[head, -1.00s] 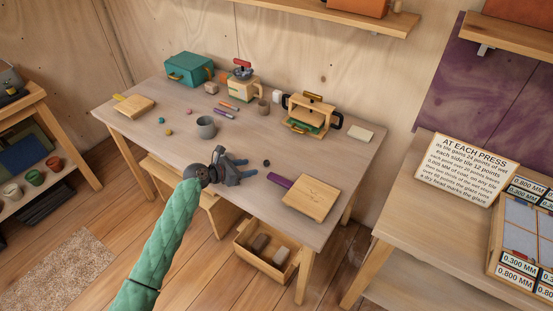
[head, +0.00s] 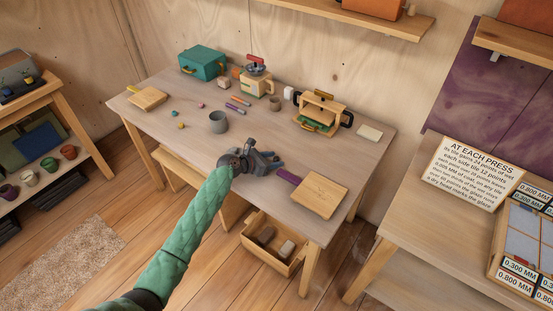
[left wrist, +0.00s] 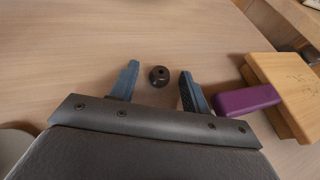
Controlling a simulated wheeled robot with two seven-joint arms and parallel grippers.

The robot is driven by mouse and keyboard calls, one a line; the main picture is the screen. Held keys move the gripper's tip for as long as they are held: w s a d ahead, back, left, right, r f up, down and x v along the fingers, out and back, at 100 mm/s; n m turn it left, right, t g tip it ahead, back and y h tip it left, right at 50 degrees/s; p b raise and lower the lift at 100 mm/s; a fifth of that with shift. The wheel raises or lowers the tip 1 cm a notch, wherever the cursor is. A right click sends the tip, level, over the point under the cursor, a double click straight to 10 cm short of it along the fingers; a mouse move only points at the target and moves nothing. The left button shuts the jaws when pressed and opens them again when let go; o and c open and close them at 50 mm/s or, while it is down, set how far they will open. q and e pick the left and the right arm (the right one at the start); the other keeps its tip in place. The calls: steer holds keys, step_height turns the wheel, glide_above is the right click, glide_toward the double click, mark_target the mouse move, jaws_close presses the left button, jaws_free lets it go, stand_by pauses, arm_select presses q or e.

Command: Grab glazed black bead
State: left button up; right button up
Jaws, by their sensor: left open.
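The glazed black bead (left wrist: 160,76) is a small dark ball with a hole, lying on the table in the left wrist view. It sits between the two blue fingertips of my left gripper (left wrist: 157,88), closer to the right finger, with a gap on both sides. My left gripper is open and low over the table. In the head view, my left gripper (head: 277,163) is over the front part of the table (head: 190,140), and I cannot make out the bead there. My right gripper is not in view.
A purple-handled wooden block (head: 319,195) lies just right of my left gripper; its purple handle (left wrist: 248,99) is near the right finger. A grey cup (head: 218,122) stands to the left. Small colored beads (head: 176,119) lie farther left. A small wooden press (head: 322,113) stands behind.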

arm_select(q)
jaws_close()
